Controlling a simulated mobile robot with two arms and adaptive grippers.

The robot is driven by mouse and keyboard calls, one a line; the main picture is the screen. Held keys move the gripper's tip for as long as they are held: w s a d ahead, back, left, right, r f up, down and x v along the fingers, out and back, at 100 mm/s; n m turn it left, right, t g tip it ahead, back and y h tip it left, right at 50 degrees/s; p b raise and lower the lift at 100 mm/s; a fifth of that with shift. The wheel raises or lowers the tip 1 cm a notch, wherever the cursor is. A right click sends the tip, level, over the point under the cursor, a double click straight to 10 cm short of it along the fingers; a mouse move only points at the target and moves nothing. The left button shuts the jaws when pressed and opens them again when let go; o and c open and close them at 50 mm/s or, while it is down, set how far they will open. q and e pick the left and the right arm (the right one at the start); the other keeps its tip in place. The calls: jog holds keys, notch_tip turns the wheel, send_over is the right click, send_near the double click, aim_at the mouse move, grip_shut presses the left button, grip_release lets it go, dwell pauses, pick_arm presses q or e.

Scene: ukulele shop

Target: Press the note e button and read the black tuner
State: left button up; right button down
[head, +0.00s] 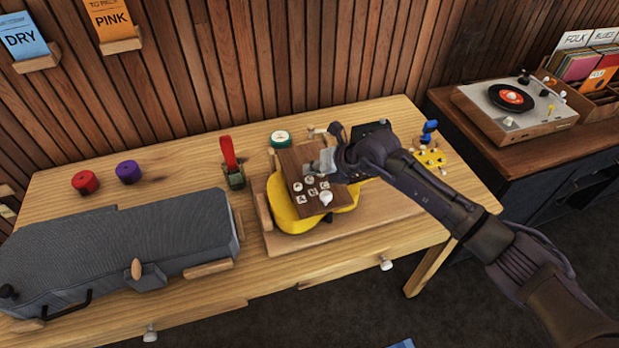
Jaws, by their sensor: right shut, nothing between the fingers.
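A brown wooden board (290,163) with small white buttons (310,180) and lettered tiles lies over a yellow ukulele body (283,213) on the workbench. The letters are too small to read surely, so I cannot tell which button is note e. My right gripper (322,164) is shut and empty, its tips at the board just behind the buttons. I cannot tell whether it touches one. A black object (380,128), perhaps the tuner, shows partly behind my right gripper; no reading is visible. My left gripper is not in view.
A grey case (120,245) fills the workbench's (190,150) left front. A record player (515,103) sits on the right cabinet.

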aim_at(312, 180)
jog(key=shift+f, duration=0.45)
jog(key=shift+f+b, duration=0.55)
jog(key=shift+b, duration=0.1)
dwell(0.5)
jog(key=shift+r, duration=0.1)
jog(key=shift+r+p, duration=0.75)
jog(key=shift+r, duration=0.15)
jog(key=shift+r+p, duration=1.9)
jog(key=shift+r, duration=0.65)
